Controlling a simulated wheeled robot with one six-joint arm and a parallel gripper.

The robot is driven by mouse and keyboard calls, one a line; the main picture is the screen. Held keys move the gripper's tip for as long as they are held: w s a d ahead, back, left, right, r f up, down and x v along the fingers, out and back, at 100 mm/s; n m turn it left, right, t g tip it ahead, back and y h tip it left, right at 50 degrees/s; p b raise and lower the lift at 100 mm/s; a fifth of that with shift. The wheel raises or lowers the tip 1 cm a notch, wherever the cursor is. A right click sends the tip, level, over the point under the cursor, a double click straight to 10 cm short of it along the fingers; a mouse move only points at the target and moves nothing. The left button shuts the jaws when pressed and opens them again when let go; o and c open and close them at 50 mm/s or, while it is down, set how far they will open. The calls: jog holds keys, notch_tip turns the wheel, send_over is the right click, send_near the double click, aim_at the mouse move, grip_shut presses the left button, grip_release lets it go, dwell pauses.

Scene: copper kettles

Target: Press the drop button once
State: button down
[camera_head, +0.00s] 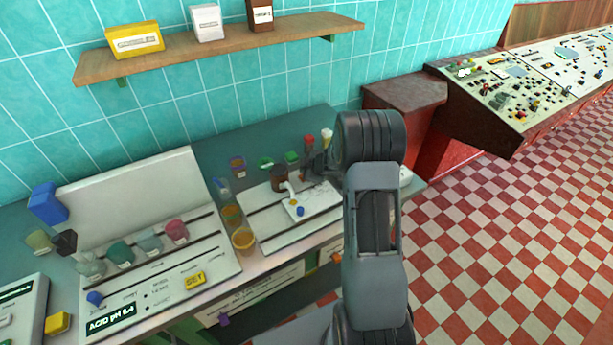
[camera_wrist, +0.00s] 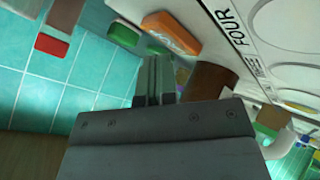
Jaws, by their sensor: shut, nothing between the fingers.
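A small white unit (camera_head: 312,203) with a blue button (camera_head: 300,211) and a curved white spout (camera_head: 290,190) stands on the bench in the head view. No "drop" label is readable, so I cannot confirm that this is the drop button. A similar curved white spout shows at the lower right of the wrist view (camera_wrist: 282,143). My gripper (camera_wrist: 155,72) is shut and empty in the wrist view, with a brown cup (camera_wrist: 210,80) to the right of its fingers. In the head view its tips are not clear beside my arm.
A panel with a yellow SET button (camera_head: 195,281), a blue knob (camera_head: 95,298) and an "ACID pH 6.4" display (camera_head: 111,319) lies left. Several cups, including an amber one (camera_head: 243,241), stand between. A wooden shelf (camera_head: 225,48) hangs above. Checkered floor (camera_head: 480,240) is free at right.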

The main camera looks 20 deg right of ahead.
jog(key=shift+f, duration=0.5)
dwell(0.6)
jog(key=shift+r, duration=0.15)
jog(key=shift+r+p, duration=0.8)
jog(key=shift+p, duration=0.05)
notch_tip(320, 180, up, 5)
jog(key=p, duration=0.5)
dwell(0.3)
dwell(0.7)
